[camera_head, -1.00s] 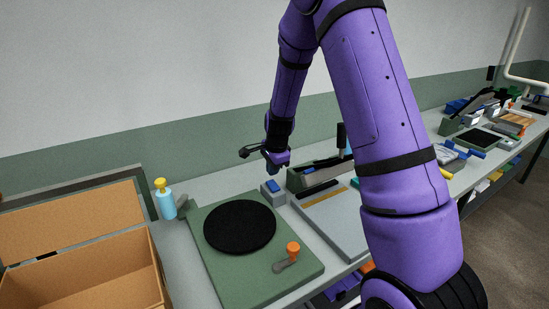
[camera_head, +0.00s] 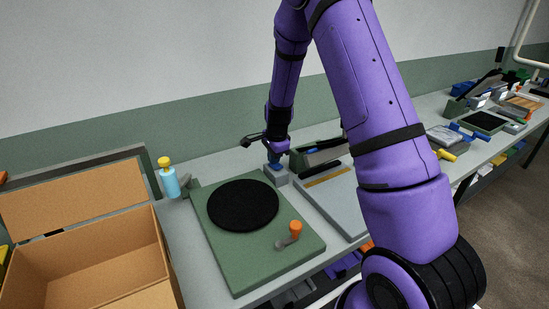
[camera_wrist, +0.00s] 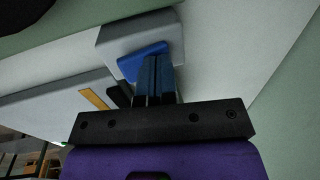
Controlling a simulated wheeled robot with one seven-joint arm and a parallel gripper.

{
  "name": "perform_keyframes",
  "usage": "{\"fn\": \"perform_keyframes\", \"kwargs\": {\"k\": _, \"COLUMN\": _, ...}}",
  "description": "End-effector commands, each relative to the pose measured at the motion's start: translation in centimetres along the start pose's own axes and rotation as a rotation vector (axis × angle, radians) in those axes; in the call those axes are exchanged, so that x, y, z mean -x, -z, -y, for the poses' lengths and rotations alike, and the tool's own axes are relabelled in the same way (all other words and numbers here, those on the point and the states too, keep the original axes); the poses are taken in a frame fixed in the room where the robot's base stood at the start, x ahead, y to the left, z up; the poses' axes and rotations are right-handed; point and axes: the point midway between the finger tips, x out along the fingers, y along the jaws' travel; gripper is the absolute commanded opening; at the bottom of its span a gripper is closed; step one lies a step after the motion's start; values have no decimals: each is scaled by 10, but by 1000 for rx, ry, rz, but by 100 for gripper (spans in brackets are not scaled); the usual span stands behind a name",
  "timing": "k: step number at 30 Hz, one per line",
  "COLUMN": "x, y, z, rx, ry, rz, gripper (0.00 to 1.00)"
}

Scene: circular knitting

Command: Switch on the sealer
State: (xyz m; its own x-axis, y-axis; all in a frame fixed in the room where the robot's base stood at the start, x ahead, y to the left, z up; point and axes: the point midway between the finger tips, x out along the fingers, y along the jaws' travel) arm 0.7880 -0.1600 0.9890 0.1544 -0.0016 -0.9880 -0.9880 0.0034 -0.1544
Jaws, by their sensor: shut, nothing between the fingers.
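The sealer (camera_head: 340,205) is a grey plate with a yellow strip and a dark raised arm (camera_head: 318,157) at its back. Left of it stands a small grey switch box (camera_head: 280,179), which also shows in the wrist view (camera_wrist: 130,36), with a blue rocker (camera_wrist: 138,62) on top. My gripper (camera_head: 274,160) is shut and empty, pointing down at the box. In the wrist view its blue fingertips (camera_wrist: 154,62) are at the rocker and hide part of it. I cannot tell whether they press it. My arm hides the sealer's right side.
A green base (camera_head: 262,263) with a black disc (camera_head: 243,205) and an orange-knobbed crank (camera_head: 294,231) lies in front. A blue bottle with a yellow cap (camera_head: 169,182) and an open cardboard box (camera_head: 85,262) are at left. More devices (camera_head: 482,122) stand along the bench at right.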

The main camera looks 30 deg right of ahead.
Motion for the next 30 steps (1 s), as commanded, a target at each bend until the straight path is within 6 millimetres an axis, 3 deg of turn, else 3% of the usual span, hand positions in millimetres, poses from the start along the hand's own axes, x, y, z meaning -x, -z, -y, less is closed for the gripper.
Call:
{"fn": "perform_keyframes", "kwargs": {"k": 18, "x": 2, "y": 0, "z": -18, "rx": 0, "ry": -10, "rz": 3, "gripper": 0}}
{"fn": "perform_keyframes", "kwargs": {"k": 30, "x": 5, "y": 0, "z": -18, "rx": 0, "ry": -5, "rz": 2, "gripper": 0}}
